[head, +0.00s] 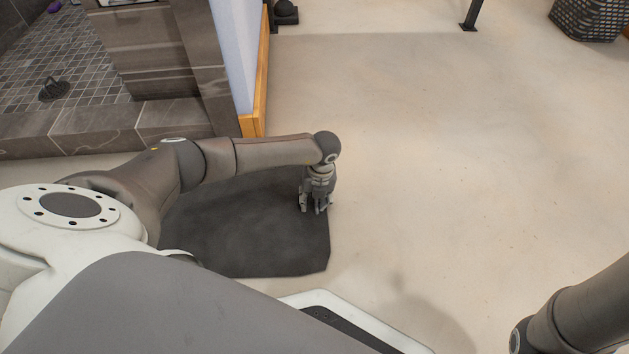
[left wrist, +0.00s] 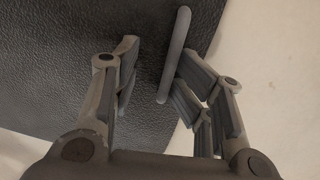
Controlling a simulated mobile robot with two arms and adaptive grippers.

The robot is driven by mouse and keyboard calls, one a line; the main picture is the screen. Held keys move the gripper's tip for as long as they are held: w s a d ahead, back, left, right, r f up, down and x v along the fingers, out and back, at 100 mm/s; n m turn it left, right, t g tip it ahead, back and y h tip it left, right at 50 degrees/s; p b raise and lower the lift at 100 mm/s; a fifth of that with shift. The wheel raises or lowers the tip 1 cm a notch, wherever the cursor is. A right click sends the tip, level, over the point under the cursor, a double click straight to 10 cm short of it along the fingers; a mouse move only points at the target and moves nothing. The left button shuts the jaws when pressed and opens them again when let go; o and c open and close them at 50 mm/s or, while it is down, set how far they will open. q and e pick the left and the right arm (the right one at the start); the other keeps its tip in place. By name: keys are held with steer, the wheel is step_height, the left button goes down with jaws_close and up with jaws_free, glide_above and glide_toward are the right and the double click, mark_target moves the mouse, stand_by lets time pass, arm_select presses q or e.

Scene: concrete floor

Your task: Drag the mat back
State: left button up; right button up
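The mat (head: 245,235) is dark grey and lies flat on the pale floor in the head view, partly hidden behind my left arm. In the left wrist view the mat (left wrist: 50,60) shows a grainy black surface, with a raised pale grey bar (left wrist: 174,55) near its edge. My left gripper (head: 313,208) points down over the mat's right part. In the left wrist view its fingers (left wrist: 157,88) are apart, one on each side of the bar, with gaps visible. Whether they touch the mat is unclear. My right gripper is out of view; only part of my right arm shows at lower right.
A tiled shower area (head: 65,70) with a stone curb (head: 100,130) lies at the left. A wood-edged wall end (head: 255,110) stands just beyond the mat. A dark woven basket (head: 592,18) is at the far right. The floor right of the mat is clear.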

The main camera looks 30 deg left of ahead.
arm_select(q)
steer(key=shift+s+a+f, duration=0.25)
steer(key=shift+s+a, duration=0.05)
steer(key=shift+a, duration=0.05)
step_height(320, 180, up, 12)
steer(key=w+d, duration=0.1)
steer(key=shift+d+r, duration=0.2)
steer(key=shift+d, duration=0.15)
steer(key=shift+w, duration=0.1)
